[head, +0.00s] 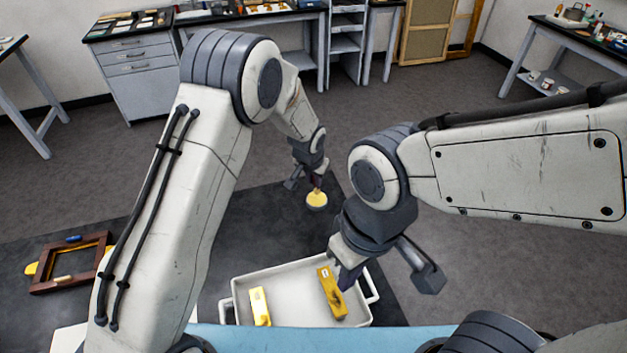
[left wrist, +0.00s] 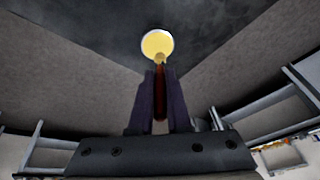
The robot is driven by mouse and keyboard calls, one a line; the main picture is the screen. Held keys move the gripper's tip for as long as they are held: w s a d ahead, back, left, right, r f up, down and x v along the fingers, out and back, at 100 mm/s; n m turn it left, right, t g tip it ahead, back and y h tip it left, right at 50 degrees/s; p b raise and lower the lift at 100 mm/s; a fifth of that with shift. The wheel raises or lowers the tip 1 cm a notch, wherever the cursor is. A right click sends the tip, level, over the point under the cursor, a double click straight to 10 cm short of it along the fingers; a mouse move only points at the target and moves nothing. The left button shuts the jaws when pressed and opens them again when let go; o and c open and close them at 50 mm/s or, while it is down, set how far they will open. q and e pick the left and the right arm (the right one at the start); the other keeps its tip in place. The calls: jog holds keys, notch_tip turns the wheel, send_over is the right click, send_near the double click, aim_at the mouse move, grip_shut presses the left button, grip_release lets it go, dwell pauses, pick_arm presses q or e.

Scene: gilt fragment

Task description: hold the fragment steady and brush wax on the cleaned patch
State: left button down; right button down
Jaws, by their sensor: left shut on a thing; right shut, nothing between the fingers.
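My left gripper (head: 317,181) is shut on a dark red brush handle, which shows in the left wrist view (left wrist: 160,105). The brush's pale tip (left wrist: 159,58) overlaps the yellow wax in a small round tin (head: 316,200); I cannot tell if they touch. My right gripper (head: 347,278) is shut and empty, close over a gilt fragment (head: 329,290) in a white tray (head: 290,276). I cannot tell if the fingers touch it. A second gilt piece (head: 260,307) with a pale patch lies at the tray's left. A cleaned patch cannot be made out for certain.
A dark wooden frame (head: 43,288) with small tools and yellow bits around it lies on the dark table (head: 262,215) at left. The tabletop between the tin and the tray is clear. Grey cabinets (head: 133,80) and benches stand far back.

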pick_arm(q)
jog(key=shift+r+p, duration=1.45)
jog(key=shift+r, duration=1)
jog(key=s+a+n+b, duration=0.2)
jog(key=s+a+b, duration=0.6)
jog(key=a, duration=1)
jog(key=s, duration=0.3)
jog(key=shift+s+r+y, duration=0.3)
jog(key=shift+s+y, duration=0.05)
jog(key=shift+y, duration=0.05)
jog(key=d, duration=1.1)
jog(key=shift+d, duration=0.3)
